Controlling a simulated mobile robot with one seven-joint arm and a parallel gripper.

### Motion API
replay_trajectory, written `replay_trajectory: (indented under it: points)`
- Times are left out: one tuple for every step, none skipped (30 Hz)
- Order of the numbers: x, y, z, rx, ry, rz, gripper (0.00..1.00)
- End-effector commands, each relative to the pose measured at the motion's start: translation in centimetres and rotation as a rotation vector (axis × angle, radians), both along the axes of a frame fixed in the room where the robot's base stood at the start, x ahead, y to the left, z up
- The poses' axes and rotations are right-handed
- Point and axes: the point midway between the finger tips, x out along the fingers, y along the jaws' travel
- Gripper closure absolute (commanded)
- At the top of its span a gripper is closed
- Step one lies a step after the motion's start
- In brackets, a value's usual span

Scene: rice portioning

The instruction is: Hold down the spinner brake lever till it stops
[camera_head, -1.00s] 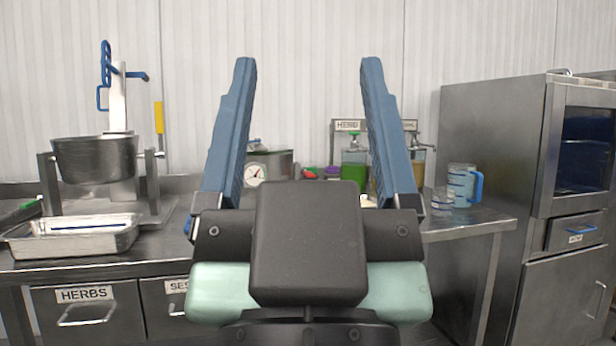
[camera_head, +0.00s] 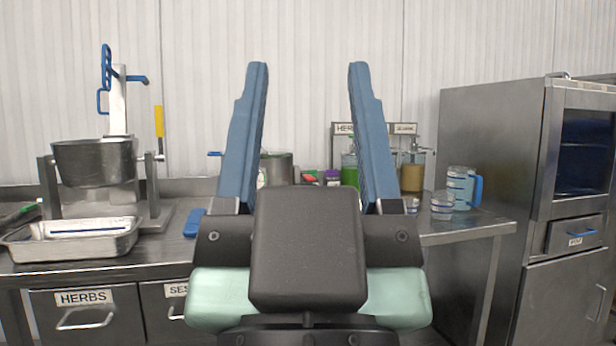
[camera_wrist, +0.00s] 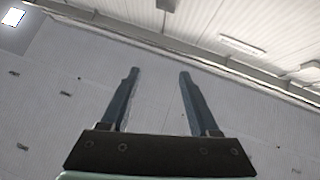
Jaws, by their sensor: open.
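My gripper (camera_head: 308,66) points upward in the middle of the head view, its two blue fingers apart with nothing between them. In the wrist view my gripper (camera_wrist: 159,73) is also open and empty, in front of a bare pale wall. A round steel vessel (camera_head: 277,168) stands on the counter behind the fingers, mostly hidden on its left by the left finger. A short blue handle (camera_head: 215,154) shows left of that finger, and a blue piece (camera_head: 193,224) lies lower on the counter. I cannot tell which part is the spinner brake lever.
A steel kettle (camera_head: 93,163) with a yellow handle (camera_head: 159,121) stands at left behind a shallow steel tray (camera_head: 72,239). Green (camera_head: 349,167) and amber (camera_head: 412,172) dispensers and a blue-handled jug (camera_head: 461,187) stand right. A tall steel cabinet (camera_head: 490,190) bounds the right side.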

Motion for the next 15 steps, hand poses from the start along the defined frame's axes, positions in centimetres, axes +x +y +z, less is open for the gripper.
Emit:
replay_trajectory:
  points:
    - [0.0, 0.0, 0.4, 0.000, 0.000, 0.000, 0.49]
    - [0.0, 0.0, 0.7, 0.000, 0.000, 0.000, 0.54]
    - [0.0, 0.0, 1.2, 0.000, 0.000, 0.000, 0.61]
    - [0.0, 0.0, 1.7, 0.000, 0.000, 0.000, 0.67]
    - [0.0, 0.0, 2.2, 0.000, 0.000, 0.000, 0.72]
    - [0.0, 0.0, 3.0, 0.000, 0.000, 0.000, 0.79]
    - [0.0, 0.0, 3.8, 0.000, 0.000, 0.000, 0.85]
    - [0.0, 0.0, 4.5, 0.000, 0.000, 0.000, 0.90]
    - [0.0, 0.0, 5.7, 0.000, 0.000, 0.000, 0.97]
    - [0.0, 0.0, 6.6, 0.000, 0.000, 0.000, 1.00]
    - [0.0, 0.0, 7.6, 0.000, 0.000, 0.000, 1.00]
    - [0.0, 0.0, 9.0, 0.000, 0.000, 0.000, 1.00]
    - [0.0, 0.0, 10.0, -0.001, 0.000, 0.001, 1.00]
    - [0.0, 0.0, 11.1, -0.001, 0.000, 0.001, 1.00]
    - [0.0, 0.0, 12.5, 0.000, 0.000, 0.001, 1.00]
